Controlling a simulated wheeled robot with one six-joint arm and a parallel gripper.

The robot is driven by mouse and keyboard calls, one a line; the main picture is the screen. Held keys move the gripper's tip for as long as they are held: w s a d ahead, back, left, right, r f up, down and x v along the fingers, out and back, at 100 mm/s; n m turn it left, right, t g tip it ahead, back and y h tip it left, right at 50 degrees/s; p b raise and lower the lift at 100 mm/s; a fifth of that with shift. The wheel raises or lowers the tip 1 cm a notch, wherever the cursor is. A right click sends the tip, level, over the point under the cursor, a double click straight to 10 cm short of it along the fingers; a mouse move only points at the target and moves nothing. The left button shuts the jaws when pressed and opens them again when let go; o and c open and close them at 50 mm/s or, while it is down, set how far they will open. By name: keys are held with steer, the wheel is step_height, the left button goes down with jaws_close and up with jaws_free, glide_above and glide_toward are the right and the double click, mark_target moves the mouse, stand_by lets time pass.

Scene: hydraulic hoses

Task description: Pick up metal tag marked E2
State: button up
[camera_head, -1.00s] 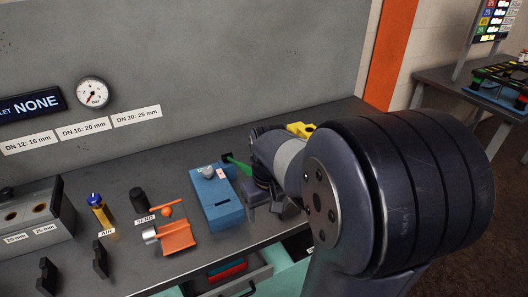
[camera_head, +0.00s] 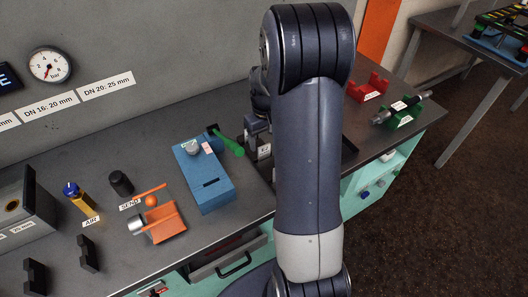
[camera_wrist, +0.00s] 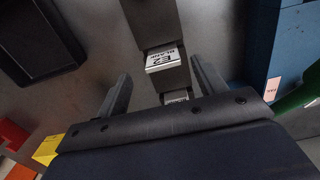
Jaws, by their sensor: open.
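The metal tag marked E2 (camera_wrist: 163,58) is a small pale plate with dark lettering, "E2" over "BLANK". It sits at a grey block in the upper middle of the wrist view. A small white label (camera_head: 264,151) shows beside my arm in the head view, its text too small to read surely. My gripper (camera_wrist: 161,72) is open and empty, its fingers spread on either side of the tag in the picture. Contact and height above the tag cannot be told. In the head view my gripper is mostly hidden behind my arm.
A blue box (camera_head: 204,181) stands left of my arm, with a green handle (camera_head: 228,142) beside it. A black tray (camera_wrist: 38,40) lies at upper left in the wrist view. Another small label (camera_wrist: 176,97) shows between the fingers. Red (camera_head: 368,88) and green holders (camera_head: 404,116) stand at right.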

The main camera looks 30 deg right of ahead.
mark_target(264, 146)
steer(key=f, duration=0.2)
steer(key=f+p, duration=0.1)
steer(key=f, duration=0.2)
steer(key=shift+s+a, duration=0.1)
steer(key=shift+a, duration=0.1)
steer(key=c, duration=1.1)
